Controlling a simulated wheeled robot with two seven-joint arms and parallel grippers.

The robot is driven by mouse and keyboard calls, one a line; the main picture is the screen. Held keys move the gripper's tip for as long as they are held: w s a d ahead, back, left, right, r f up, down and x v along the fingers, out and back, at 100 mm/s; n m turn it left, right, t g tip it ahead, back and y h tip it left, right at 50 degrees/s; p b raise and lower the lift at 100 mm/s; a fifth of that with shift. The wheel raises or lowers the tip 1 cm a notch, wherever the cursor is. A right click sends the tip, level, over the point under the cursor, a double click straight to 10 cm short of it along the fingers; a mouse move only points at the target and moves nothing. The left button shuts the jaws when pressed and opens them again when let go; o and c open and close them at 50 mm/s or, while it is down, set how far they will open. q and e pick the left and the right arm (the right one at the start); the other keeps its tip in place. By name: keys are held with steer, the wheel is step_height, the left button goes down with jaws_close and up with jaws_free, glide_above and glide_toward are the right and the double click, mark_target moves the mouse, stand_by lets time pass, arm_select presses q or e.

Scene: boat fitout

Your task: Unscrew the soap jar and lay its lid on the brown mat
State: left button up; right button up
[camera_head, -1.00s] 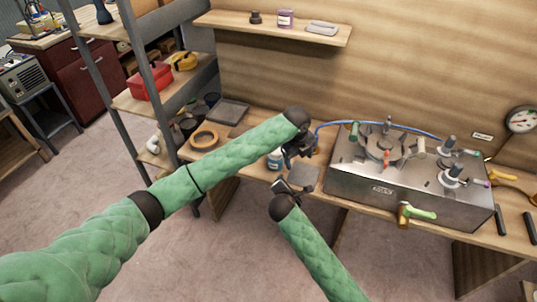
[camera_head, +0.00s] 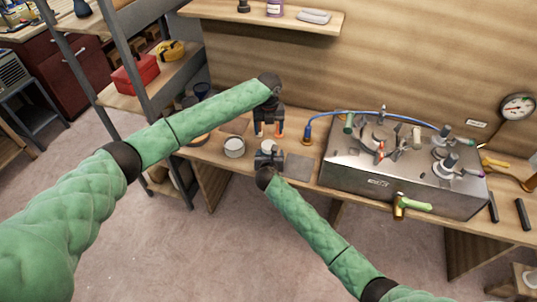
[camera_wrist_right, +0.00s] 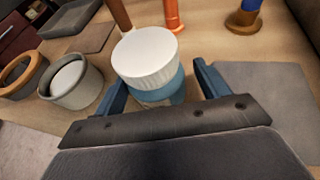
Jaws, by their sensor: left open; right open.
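The soap jar has a white ribbed lid (camera_wrist_right: 146,52) on a blue body (camera_wrist_right: 160,92) and stands upright on the bench. Its white top (camera_head: 268,146) shows in the head view. My right gripper (camera_head: 268,160) is open at the jar's near side. In the right wrist view its blue fingers (camera_wrist_right: 160,90) are apart on either side of the jar's body; contact cannot be told. My left gripper (camera_head: 269,134) is open, pointing down just behind the jar. The brown mat (camera_head: 236,126) lies left of it, partly hidden by my left arm.
A grey cup with a white inside (camera_head: 235,147) stands left of the jar, beside a brown ring (camera_wrist_right: 18,72). A grey mat (camera_head: 298,166) lies to the right. A blue hose end (camera_head: 307,138) and a large metal box (camera_head: 400,180) stand further right.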

mark_target(270, 145)
steer(key=shift+x, duration=1.05)
arm_select(q)
steer(key=shift+s, duration=0.1)
arm_select(e)
steer(key=c, duration=1.6)
arm_select(q)
steer(key=shift+s+d+f, duration=0.2)
steer(key=shift+f, duration=0.1)
arm_select(e)
jaws_close()
arm_select(q)
steer(key=shift+s+d, duration=0.1)
steer(key=shift+d, duration=0.3)
steer(key=m, duration=0.2)
steer(key=shift+w+a+r+m, duration=0.2)
steer(key=shift+w+r+m, duration=0.15)
steer(key=shift+m, duration=0.05)
steer(key=shift+a+m, duration=0.1)
steer(key=shift+m, duration=0.7)
steer(key=shift+f, duration=4)
